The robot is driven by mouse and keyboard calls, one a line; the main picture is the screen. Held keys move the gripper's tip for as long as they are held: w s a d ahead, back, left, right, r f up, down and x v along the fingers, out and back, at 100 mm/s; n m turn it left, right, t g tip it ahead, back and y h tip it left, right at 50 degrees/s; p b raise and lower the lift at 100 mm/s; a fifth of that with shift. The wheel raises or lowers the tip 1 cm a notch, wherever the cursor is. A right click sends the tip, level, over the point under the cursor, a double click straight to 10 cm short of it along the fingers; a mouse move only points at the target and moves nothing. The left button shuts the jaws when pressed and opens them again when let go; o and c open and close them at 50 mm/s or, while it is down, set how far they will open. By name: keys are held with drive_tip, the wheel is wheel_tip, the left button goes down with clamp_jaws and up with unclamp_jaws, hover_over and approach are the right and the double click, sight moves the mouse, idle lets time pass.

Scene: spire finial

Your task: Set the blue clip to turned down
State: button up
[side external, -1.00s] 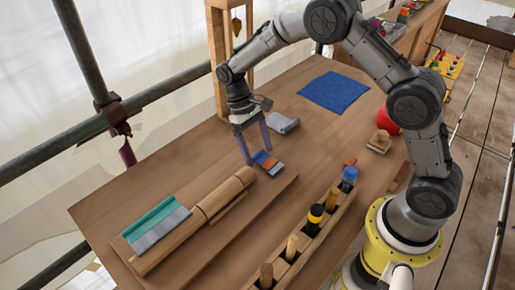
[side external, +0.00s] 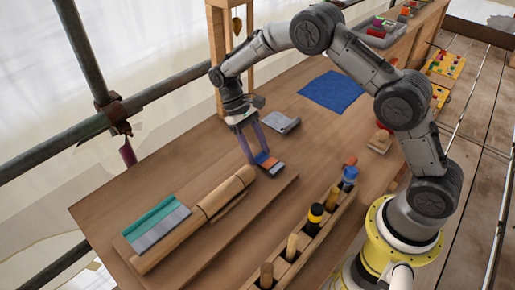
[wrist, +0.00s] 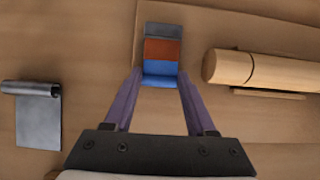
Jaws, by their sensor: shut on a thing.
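The blue clip (wrist: 160,70) shows as a small blue band between my fingertips in the wrist view. An orange-red band (wrist: 163,50) and a grey end (wrist: 163,30) lie directly beyond it. In the side view the blue part (side external: 261,156) is partly hidden by the fingers, with the orange and grey parts to its lower right. My gripper (wrist: 160,78) is shut on the blue clip, one finger at each side, pointing down at the board. I cannot tell exactly how far the blue part is tilted.
A wooden roll (side external: 225,194) lies beside the clip, with a teal and grey piece (side external: 157,226) further left. A rolled-edge grey sheet (side external: 282,122) lies behind. A tool rack (side external: 324,220) stands at the front. A blue cloth (side external: 334,91) and wooden posts are toward the back.

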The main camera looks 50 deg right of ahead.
clamp_jaws()
drive_tip(key=o, duration=1.4)
unclamp_jaws()
drive_tip(key=shift+c, duration=0.2)
drive_tip(key=v, duration=1.4)
